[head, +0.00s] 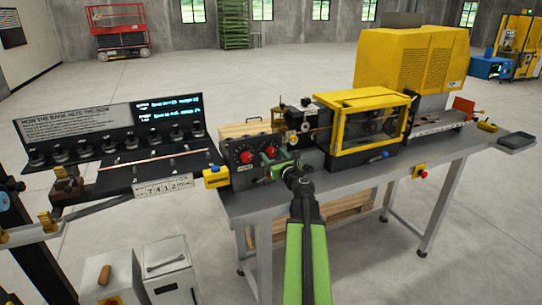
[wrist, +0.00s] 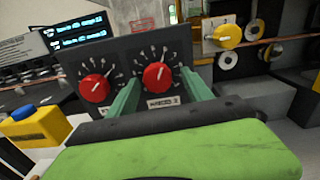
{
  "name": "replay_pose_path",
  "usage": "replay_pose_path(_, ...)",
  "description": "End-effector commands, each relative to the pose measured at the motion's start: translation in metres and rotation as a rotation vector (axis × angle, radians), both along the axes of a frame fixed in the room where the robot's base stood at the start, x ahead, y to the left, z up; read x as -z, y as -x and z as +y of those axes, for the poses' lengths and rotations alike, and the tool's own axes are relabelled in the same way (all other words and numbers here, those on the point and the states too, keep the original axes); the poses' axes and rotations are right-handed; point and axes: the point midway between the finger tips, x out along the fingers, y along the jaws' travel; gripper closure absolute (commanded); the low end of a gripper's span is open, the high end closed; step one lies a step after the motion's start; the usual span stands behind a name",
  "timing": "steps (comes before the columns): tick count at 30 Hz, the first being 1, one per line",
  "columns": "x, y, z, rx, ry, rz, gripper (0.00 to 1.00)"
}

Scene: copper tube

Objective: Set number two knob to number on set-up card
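The number two knob (wrist: 157,76) is red and round, on a dark panel with a numbered dial. A white label below it is partly legible. Its white mark seems to point up and slightly right, but the number is too small to read. My gripper (wrist: 160,82) has its green fingers either side of this knob, with gaps showing between fingers and knob. In the head view my gripper (head: 277,159) is at the panel's right side and partly hides that knob. A white card (head: 163,188) on the left bench front seems to read 7 4 1 2.
Another red knob (wrist: 95,88) is left of my gripper; it also shows in the head view (head: 246,157). A yellow box with a blue cap (wrist: 38,126) stands at the left. A yellow-framed enclosure (head: 365,125) is to the right. A yellow round part (wrist: 228,35) is at upper right.

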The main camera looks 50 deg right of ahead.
Motion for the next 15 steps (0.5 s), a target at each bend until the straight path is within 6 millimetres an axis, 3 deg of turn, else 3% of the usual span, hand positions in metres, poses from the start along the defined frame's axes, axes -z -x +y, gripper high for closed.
replay_pose_path(2, 0.0000, -0.0006, 0.0009, -0.001, 0.000, 0.000, 0.50)
replay_pose_path(13, 0.0000, -0.0014, 0.0021, -0.003, 0.000, 0.000, 0.99)
replay_pose_path(15, 0.0000, -0.0051, -0.0004, -0.008, 0.000, -0.001, 1.00)
